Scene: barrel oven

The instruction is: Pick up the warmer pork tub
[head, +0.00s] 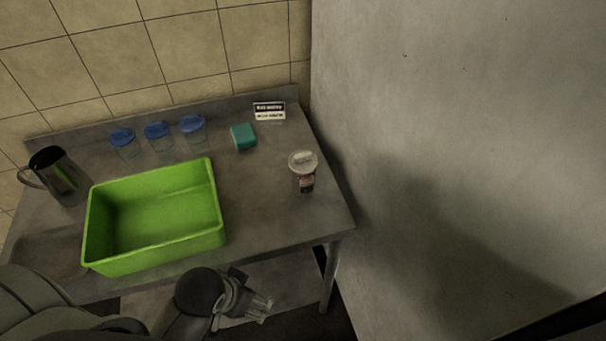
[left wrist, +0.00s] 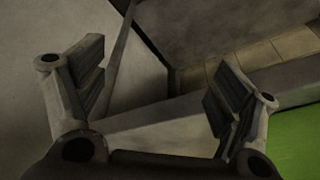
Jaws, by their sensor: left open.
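A small tub (head: 304,172) with a pale lid and a red and dark label stands upright near the right end of the steel table. I cannot read its label. Several clear tubs with blue lids (head: 158,136) stand in a row at the back left; I cannot tell what they hold. My left gripper (head: 260,306) is below and in front of the table's front edge, nearer to me than the pale-lidded tub and apart from it. In the left wrist view its two fingers (left wrist: 158,84) are spread with nothing between them. My right gripper is not in view.
A green bin (head: 152,260) fills the front left of the steel table (head: 262,212); its green also shows in the left wrist view (left wrist: 296,142). A metal pitcher (head: 62,178), a teal block (head: 243,137) and a small sign (head: 269,111) stand further back. A grey wall (head: 450,130) is on the right.

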